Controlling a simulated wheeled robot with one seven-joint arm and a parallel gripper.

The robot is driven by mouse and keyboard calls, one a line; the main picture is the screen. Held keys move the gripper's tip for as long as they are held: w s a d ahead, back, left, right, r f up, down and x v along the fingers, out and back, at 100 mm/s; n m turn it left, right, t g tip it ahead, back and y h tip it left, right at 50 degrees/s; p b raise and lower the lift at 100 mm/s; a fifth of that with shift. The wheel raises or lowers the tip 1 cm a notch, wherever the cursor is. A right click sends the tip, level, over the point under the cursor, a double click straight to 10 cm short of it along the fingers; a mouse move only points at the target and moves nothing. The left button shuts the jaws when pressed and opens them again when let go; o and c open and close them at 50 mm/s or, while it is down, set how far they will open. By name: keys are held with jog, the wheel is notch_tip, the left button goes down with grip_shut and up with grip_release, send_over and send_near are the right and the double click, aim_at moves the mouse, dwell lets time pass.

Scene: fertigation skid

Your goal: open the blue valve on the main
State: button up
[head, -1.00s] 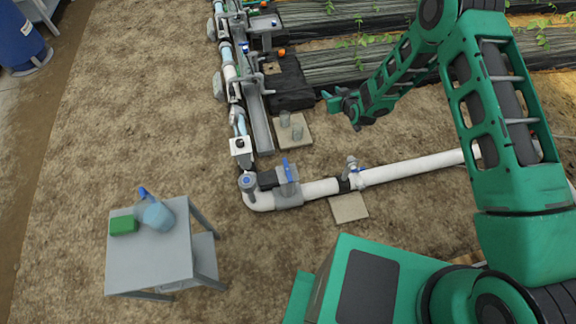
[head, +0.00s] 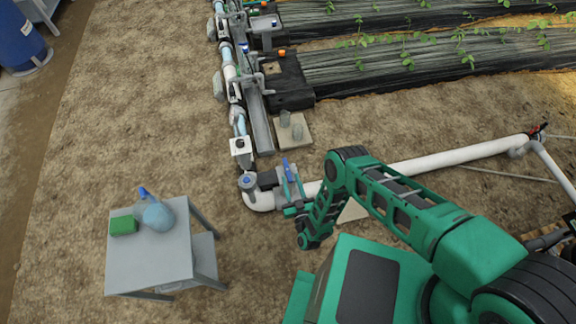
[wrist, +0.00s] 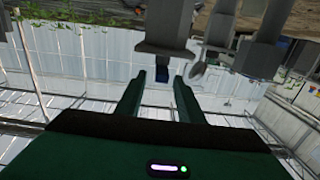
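The blue valve handle (head: 286,165) stands up from a grey valve body on the white main pipe (head: 455,154), near the pipe's elbow. My gripper (head: 293,183) is close beside this valve in the head view and partly covers its body. In the wrist view, my gripper (wrist: 160,84) has its two fingers apart with nothing clamped between them.
A grey side table (head: 150,265) with a green box (head: 123,225) and a bluish jug (head: 158,217) stands at the left. A pipe run with several fittings (head: 232,85) extends away beyond the elbow. The soil between the table and pipes is clear.

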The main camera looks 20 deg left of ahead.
aim_at(287, 164)
jog(key=x, duration=0.9)
jog(key=shift+f, duration=0.3)
jog(key=shift+c, duration=0.3)
grip_shut()
jog(key=shift+d, duration=0.25)
jog(key=shift+a, duration=0.15)
